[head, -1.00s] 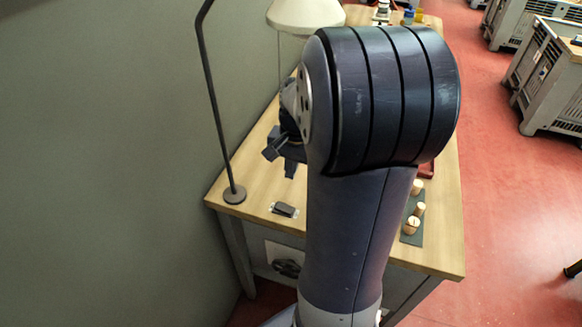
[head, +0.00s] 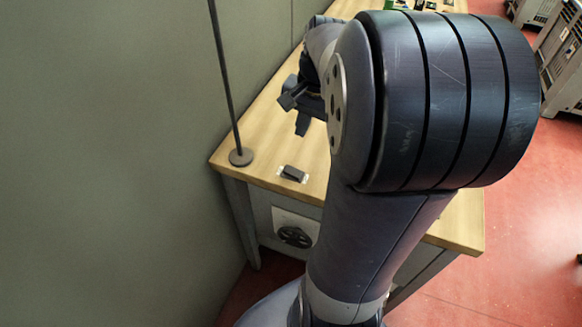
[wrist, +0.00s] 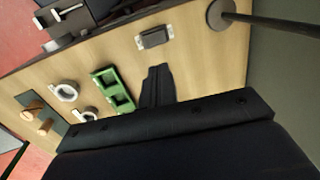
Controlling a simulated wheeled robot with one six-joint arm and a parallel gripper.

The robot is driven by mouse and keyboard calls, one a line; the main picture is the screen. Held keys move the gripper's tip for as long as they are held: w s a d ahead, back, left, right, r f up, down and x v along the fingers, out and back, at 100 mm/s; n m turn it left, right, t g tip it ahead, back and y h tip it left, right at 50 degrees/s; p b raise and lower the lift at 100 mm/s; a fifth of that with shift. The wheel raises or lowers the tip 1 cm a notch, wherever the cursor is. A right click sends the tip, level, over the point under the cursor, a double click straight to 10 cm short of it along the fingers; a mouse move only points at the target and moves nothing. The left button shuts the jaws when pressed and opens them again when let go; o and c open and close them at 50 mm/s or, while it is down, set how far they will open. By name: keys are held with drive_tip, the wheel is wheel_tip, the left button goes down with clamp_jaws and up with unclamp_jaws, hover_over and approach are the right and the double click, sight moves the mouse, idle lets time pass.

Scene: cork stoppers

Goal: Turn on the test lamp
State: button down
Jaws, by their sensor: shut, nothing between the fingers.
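A small dark rocker switch (head: 293,174) on a pale metal plate lies near the front edge of the wooden table. It also shows in the wrist view (wrist: 154,37). The lamp's round dark base (head: 241,157) and thin pole stand to its left by the wall; the lamp's shade is out of view. The base is at the top of the wrist view (wrist: 221,14). My gripper (head: 300,113) is shut and empty, above the table and farther back than the switch. In the wrist view its fingers (wrist: 158,85) point toward the switch, with a gap between.
In the wrist view, a green tray (wrist: 112,90), white ring-like items (wrist: 66,91) and cork stoppers (wrist: 35,108) on a dark mat are on the table. A wall (head: 110,160) is close on the left. My arm hides much of the table in the head view.

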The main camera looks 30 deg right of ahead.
sight(289, 170)
idle(0.4)
drive_tip(key=f, duration=0.4)
drive_tip(key=w+a+f, duration=0.1)
drive_tip(key=f, duration=0.4)
drive_tip(key=w+f, duration=0.1)
drive_tip(key=f, duration=0.3)
drive_tip(key=shift+a+f, duration=0.35)
